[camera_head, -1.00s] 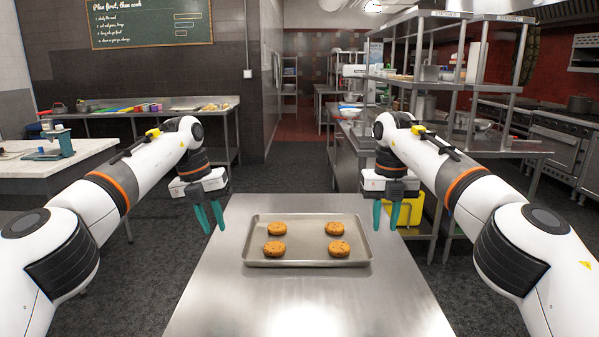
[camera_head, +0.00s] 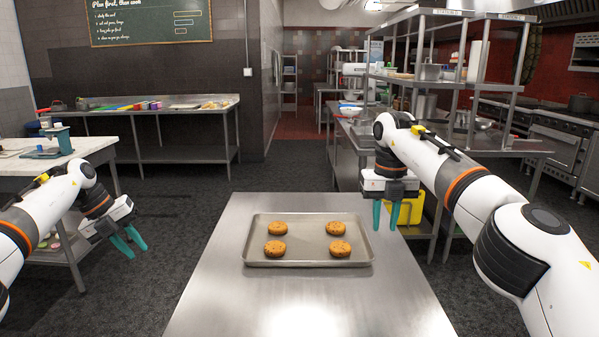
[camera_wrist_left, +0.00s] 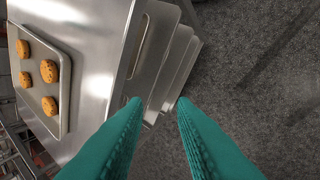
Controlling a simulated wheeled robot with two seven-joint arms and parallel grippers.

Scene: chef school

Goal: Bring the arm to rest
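My left gripper (camera_head: 129,243) has teal fingers and hangs to the left of the steel table, clear of it. In the left wrist view its two fingertips (camera_wrist_left: 158,104) stand apart with nothing between them, over the table's side and the dark floor.
A steel table (camera_head: 308,299) stands in front of me. On it is a metal tray (camera_head: 308,252) with several cookies (camera_head: 338,248). A white-topped counter (camera_head: 92,147) stands at the left, behind my left arm. Dark floor (camera_head: 185,210) is free between it and the table.

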